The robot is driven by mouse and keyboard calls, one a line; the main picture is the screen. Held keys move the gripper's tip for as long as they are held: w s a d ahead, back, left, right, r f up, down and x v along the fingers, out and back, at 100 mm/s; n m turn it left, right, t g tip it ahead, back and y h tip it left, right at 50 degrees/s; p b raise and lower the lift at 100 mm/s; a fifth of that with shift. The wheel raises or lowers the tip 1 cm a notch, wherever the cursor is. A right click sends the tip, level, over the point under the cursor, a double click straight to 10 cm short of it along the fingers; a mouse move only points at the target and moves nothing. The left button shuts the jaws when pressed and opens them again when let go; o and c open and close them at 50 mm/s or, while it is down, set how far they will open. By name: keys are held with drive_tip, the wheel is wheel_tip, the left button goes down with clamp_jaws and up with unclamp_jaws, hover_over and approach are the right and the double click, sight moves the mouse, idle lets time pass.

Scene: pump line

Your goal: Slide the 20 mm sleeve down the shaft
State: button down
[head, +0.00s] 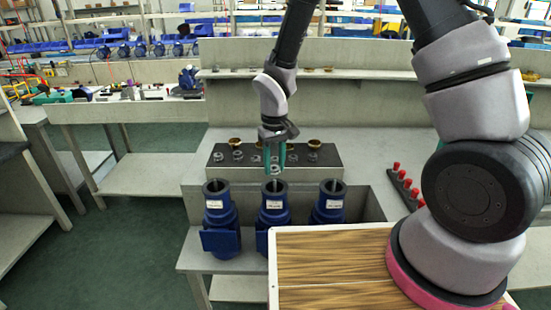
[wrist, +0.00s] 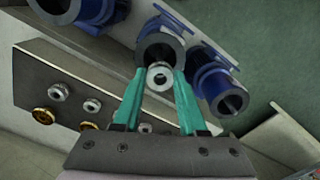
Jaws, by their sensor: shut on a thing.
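My gripper (head: 275,163) has teal fingers pointing down above the middle blue pump (head: 273,216). It is shut on a silver ring-shaped sleeve (wrist: 159,76), held between the fingertips. In the wrist view the sleeve overlaps the near edge of that pump's dark round opening (wrist: 158,49). The shaft inside the opening is mostly hidden by the sleeve there. In the head view the sleeve (head: 274,170) looks just above the pump's top; I cannot tell whether it touches the shaft. The sleeve's size cannot be read.
Blue pumps stand close on the left (head: 220,222) and right (head: 327,208). Behind them a grey block (head: 318,179) bears several silver rings (wrist: 92,105) and brass rings (wrist: 43,115). A rack of red-topped pegs (head: 402,182) is at right. A shelf (head: 350,75) runs behind.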

sight(274, 173)
drive_tip(key=shift+f, duration=0.5)
drive_tip(key=shift+f, duration=1.05)
idle(0.9)
drive_tip(key=shift+c, duration=1.9)
unclamp_jaws()
wheel_tip(274, 173, up, 11)
drive_tip(key=shift+f, duration=0.1)
